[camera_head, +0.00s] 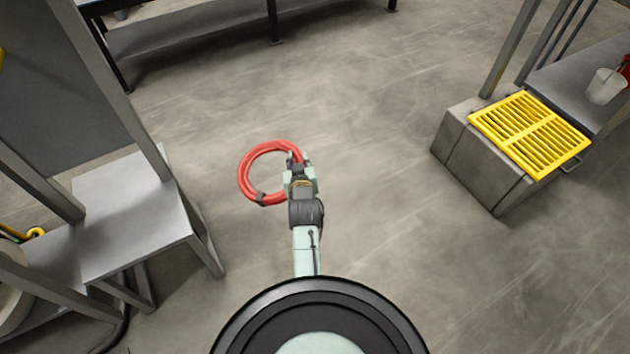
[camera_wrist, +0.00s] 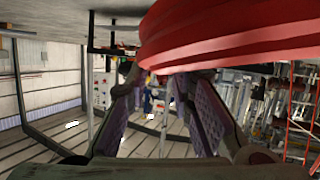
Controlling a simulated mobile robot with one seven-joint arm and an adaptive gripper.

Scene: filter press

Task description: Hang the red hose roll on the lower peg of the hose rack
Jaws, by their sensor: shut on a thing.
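The red hose roll (camera_head: 247,172) is a ring of red hose with a dark band at its lower edge. In the head view my gripper (camera_head: 298,162) is shut on the right side of the ring and holds it out in front of my body. In the wrist view the red hose (camera_wrist: 230,35) fills the upper right, close to the camera, and crosses the ends of my gripper's fingers (camera_wrist: 165,95). The fingertips are partly hidden by the hose. I cannot make out the hose rack or its lower peg in either view.
A grey metal bench (camera_head: 125,205) with posts stands at the left. A concrete block with a yellow grate (camera_head: 530,135) is at the right, beside a grey shelf with a white bucket (camera_head: 606,87). A dark-framed table (camera_head: 200,30) is at the back. The floor between is clear.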

